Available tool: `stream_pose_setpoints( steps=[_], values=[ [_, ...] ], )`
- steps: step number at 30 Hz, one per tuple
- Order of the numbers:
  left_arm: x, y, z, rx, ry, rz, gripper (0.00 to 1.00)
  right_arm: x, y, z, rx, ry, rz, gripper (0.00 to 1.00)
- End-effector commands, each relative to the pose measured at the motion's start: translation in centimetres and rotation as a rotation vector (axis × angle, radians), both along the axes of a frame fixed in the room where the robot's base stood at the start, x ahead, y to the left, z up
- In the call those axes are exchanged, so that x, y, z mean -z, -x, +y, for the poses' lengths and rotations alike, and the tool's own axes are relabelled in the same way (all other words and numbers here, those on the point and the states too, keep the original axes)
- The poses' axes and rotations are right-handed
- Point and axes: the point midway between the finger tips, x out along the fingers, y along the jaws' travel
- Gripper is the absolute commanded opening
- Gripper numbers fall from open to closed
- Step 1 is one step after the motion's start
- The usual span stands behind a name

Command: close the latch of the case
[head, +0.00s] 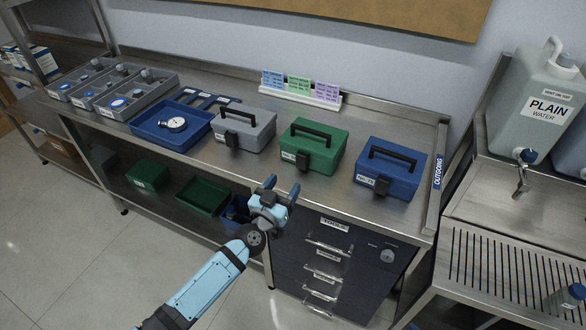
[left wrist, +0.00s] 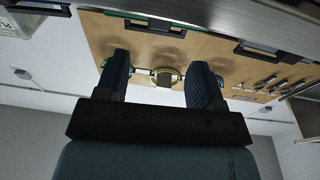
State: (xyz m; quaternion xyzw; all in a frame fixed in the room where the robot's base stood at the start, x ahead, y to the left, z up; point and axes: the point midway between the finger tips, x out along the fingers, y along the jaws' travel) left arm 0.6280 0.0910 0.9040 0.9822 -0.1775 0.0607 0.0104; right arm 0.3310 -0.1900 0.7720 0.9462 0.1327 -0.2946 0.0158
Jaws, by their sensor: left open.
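Three cases with black handles stand on the steel counter (head: 345,188): a grey case (head: 260,138), a green case (head: 325,158) and a blue case (head: 405,182). Each has a dark latch on its front: the grey case's latch (head: 232,141), the green case's latch (head: 302,160) and the blue case's latch (head: 381,186). The lids look down; I cannot tell whether any latch is fastened. My left gripper (head: 281,186) is open and empty, in front of the counter edge, below the green case. Its two fingers also show apart in the left wrist view (left wrist: 160,80). My right gripper is not in view.
A blue tray (head: 150,132) with a round gauge (head: 173,124) and grey bins (head: 135,82) are at left. A card stand (head: 300,95) is behind the cases. Drawers (head: 330,265) are under the counter. A water container (head: 540,105) stands at right.

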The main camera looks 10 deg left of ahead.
Motion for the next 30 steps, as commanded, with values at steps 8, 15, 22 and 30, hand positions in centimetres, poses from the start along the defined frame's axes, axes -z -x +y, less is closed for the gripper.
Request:
stream_pose_setpoints(
  steps=[8,15,22,30],
  values=[
    [0.6,4.2,1.6,0.000,0.002,0.002,0.62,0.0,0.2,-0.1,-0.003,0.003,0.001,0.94],
    [0.6,5.0,1.9,0.000,0.000,-0.001,0.62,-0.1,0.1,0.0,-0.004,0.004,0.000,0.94],
    [0.6,4.9,1.8,0.000,0.001,-0.001,0.62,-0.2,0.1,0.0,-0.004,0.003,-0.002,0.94],
    [0.5,5.7,1.8,0.009,0.002,0.011,0.62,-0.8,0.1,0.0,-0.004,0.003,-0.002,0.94]
  ],
)
